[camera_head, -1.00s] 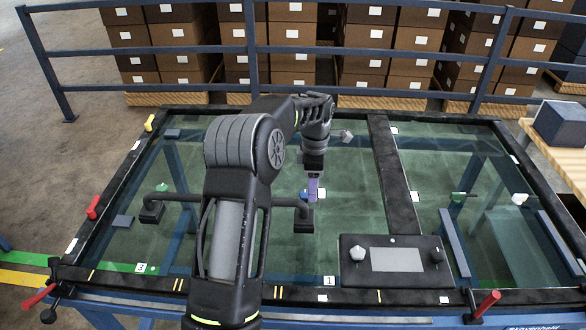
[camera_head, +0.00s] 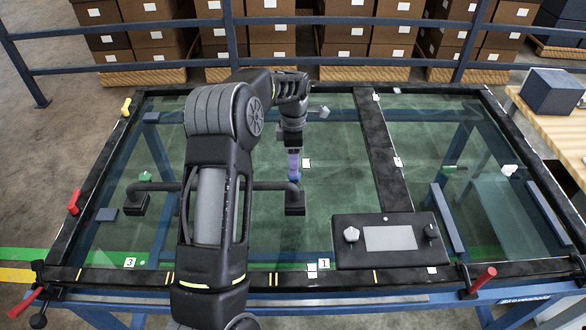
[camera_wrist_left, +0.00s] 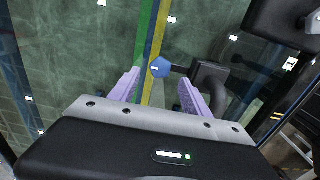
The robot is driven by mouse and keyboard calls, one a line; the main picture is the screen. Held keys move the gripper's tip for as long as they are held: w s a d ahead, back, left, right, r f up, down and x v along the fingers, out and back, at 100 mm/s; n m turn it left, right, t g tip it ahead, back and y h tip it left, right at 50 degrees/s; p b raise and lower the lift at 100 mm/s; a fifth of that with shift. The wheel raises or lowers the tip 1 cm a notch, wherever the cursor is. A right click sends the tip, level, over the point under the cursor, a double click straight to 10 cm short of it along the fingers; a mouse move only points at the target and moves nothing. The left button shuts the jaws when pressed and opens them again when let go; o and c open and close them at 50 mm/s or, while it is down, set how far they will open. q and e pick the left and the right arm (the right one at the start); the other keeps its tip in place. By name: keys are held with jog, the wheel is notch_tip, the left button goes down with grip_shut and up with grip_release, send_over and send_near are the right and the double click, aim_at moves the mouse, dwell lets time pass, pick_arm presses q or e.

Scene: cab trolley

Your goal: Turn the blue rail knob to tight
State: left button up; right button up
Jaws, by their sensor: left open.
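The blue rail knob (camera_wrist_left: 161,67) shows in the left wrist view, a small faceted head with a white mark toward its left side. A short dark stem joins it to the black end block (camera_wrist_left: 209,82) of the rail. My left gripper (camera_wrist_left: 159,77) is open, its two lilac fingers on either side of and just short of the knob, not touching it as far as I can see. In the head view my left gripper (camera_head: 293,166) points down behind the right end of the black rail (camera_head: 265,186); the knob is not clearly visible there. My right gripper is out of view.
The rail stands on a dark-framed glass panel. A black console (camera_head: 345,258) with a grey screen and two knobs lies to the right. A black crossbar (camera_head: 384,160) runs behind it. Red-handled clamps (camera_head: 484,279) sit on the edges. A blue railing (camera_head: 400,67) stands behind.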

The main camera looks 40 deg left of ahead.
pick_arm(q)
jog(key=shift+f+p, duration=0.4)
jog(key=shift+f, duration=1.9)
jog(key=shift+c, duration=0.5)
grip_shut()
